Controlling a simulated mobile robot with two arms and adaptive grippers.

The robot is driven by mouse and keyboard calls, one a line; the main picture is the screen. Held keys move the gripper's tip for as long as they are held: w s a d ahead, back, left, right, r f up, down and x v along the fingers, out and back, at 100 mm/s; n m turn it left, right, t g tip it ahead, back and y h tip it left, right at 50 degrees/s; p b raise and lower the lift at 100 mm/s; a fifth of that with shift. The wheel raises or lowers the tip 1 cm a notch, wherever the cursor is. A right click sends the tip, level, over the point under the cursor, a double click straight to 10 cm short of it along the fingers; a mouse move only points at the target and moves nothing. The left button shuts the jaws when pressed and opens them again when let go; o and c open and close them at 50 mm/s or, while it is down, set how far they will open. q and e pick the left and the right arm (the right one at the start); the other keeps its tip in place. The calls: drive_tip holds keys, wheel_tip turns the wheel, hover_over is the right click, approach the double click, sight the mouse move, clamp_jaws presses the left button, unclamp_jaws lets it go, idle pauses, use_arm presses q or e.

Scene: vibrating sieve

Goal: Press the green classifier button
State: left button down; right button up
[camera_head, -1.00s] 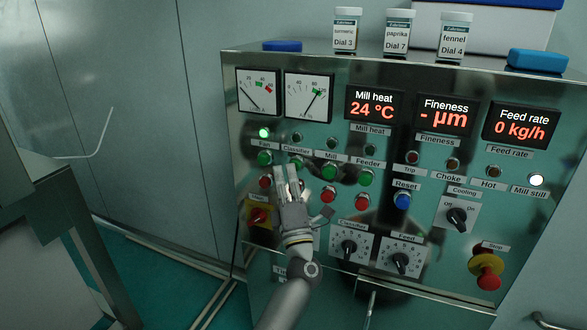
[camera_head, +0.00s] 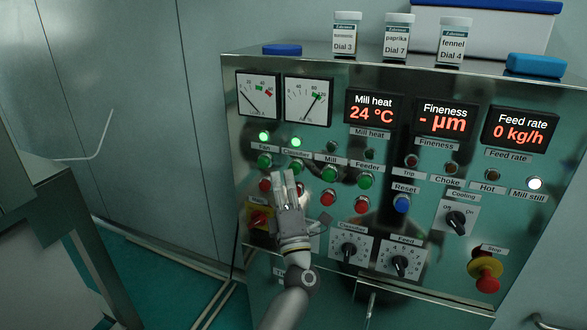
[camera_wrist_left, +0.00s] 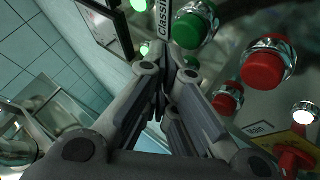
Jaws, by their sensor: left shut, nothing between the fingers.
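The green classifier button (camera_head: 297,163) is on the panel under the Classifier label (camera_head: 296,152). The green lamp (camera_head: 296,142) above that label is lit. My left gripper (camera_head: 284,176) is shut and empty, its fingertips just below and left of the button in the head view. In the left wrist view the green button (camera_wrist_left: 195,22) shows beside the label's edge, and my left gripper (camera_wrist_left: 172,58) appears close to it. I cannot tell a small gap from contact. My right gripper is not in view.
The lit Fan lamp (camera_head: 264,137) and Fan button (camera_head: 264,161) are to the left; the Mill button (camera_head: 330,174) is to the right. Red buttons (camera_head: 328,198) sit below. A yellow-backed main switch (camera_head: 259,219) is at lower left. Jars (camera_head: 397,38) stand on top.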

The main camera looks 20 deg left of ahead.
use_arm(q)
drive_tip(key=shift+s, duration=0.1)
drive_tip(key=s+p, duration=0.2)
drive_tip(key=s, duration=0.3)
drive_tip(key=shift+a, duration=0.1)
idle(0.4)
idle(0.6)
